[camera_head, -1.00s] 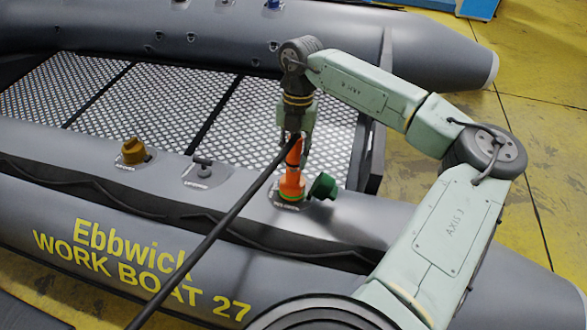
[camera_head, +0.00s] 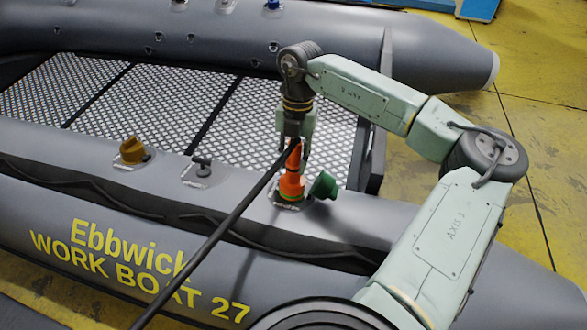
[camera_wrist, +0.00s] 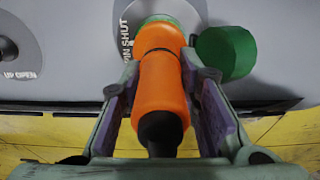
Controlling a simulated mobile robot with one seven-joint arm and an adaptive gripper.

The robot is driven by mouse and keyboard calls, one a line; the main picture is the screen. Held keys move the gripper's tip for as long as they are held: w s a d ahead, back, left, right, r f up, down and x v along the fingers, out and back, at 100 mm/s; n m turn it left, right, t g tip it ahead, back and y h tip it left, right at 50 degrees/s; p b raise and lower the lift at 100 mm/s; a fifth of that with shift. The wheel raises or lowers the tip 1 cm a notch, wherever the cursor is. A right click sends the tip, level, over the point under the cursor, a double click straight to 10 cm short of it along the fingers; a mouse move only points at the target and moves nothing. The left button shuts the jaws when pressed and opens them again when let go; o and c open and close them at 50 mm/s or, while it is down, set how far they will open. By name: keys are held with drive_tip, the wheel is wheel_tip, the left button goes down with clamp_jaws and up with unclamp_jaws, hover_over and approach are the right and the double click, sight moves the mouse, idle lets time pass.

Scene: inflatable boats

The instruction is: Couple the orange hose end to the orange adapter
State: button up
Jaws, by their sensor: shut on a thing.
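The orange hose end (camera_head: 293,160), on a black hose (camera_head: 215,235), is between the jaws of my gripper (camera_head: 297,142). In the wrist view my gripper (camera_wrist: 160,82) has a finger on each side of the hose end (camera_wrist: 162,92). The orange adapter (camera_head: 291,187) stands on the near boat tube, with a green ring at its foot. The hose end points down at the adapter and lines up closely with it. In the wrist view the adapter (camera_wrist: 160,38) shows just beyond the hose end. They look touching, but I cannot tell whether they are locked.
A green cap (camera_head: 323,186) sticks out right beside the adapter. A yellow-brown cap (camera_head: 133,150) and a grey valve (camera_head: 203,167) stand farther left on the near tube (camera_head: 60,150). The patterned boat floor (camera_head: 160,95) behind is clear.

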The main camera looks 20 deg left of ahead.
drive_tip(key=o, duration=1.2)
drive_tip(key=shift+o, duration=0.2)
drive_tip(key=r, duration=0.4)
drive_tip(key=w+r, duration=0.1)
drive_tip(key=r, duration=0.3)
drive_tip(key=w+r, duration=0.1)
drive_tip(key=r, duration=0.2)
drive_tip(key=shift+w+r, duration=0.15)
drive_tip(key=shift+r, duration=0.25)
